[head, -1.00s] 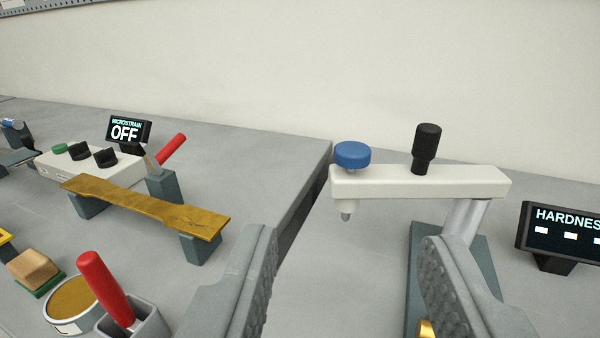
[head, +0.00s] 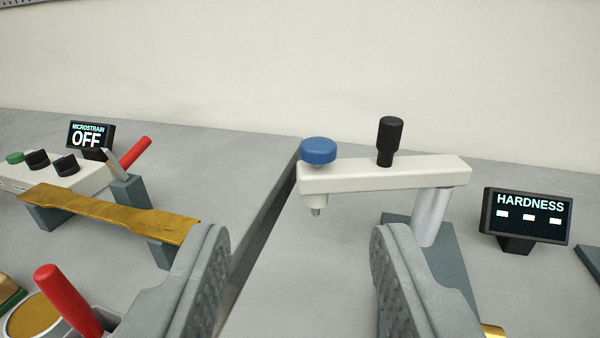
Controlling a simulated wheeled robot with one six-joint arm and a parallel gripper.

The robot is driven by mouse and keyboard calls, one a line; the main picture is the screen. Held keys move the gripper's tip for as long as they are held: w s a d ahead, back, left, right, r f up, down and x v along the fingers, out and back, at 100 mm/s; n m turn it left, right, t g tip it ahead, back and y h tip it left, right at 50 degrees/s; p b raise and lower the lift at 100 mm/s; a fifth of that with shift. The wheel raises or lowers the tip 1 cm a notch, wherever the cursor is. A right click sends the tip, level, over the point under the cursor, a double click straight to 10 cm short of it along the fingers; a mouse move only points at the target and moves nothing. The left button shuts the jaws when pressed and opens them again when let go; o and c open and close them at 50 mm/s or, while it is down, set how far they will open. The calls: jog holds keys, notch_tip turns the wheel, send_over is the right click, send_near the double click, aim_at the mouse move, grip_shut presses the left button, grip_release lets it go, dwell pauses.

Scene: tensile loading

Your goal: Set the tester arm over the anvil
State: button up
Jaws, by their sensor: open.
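The tester arm (head: 400,175) is a white horizontal bar on a grey post (head: 432,215). It carries a blue knob (head: 319,151) and a pointed tip (head: 316,207) at its left end, and a black upright handle (head: 389,141) near its middle. The bar points left from the post, with its tip over bare bench beside the dark green base (head: 446,262). A bit of brass (head: 493,331) at the bottom edge may be the anvil; my right finger hides part of the base. My gripper (head: 298,255) is open and empty, in front of and below the bar.
A hardness display (head: 528,216) stands right of the post. At left are a brass strip on supports (head: 110,213), a control box with knobs (head: 60,173), a display reading OFF (head: 90,137) and red levers (head: 68,300). A gap between benches runs left of the tester arm.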

jog(key=shift+o, duration=0.4)
jog(key=shift+r, duration=0.1)
notch_tip(320, 180, up, 11)
jog(key=n+g+h, duration=0.4)
jog(key=n+g, duration=1.2)
jog(key=g, duration=0.2)
send_over(389, 119)
jog(key=w+a, duration=0.1)
jog(key=a, duration=0.5)
jog(key=x, duration=1.6)
jog(key=shift+d+f, duration=0.3)
jog(key=shift+d, duration=0.05)
grip_shut()
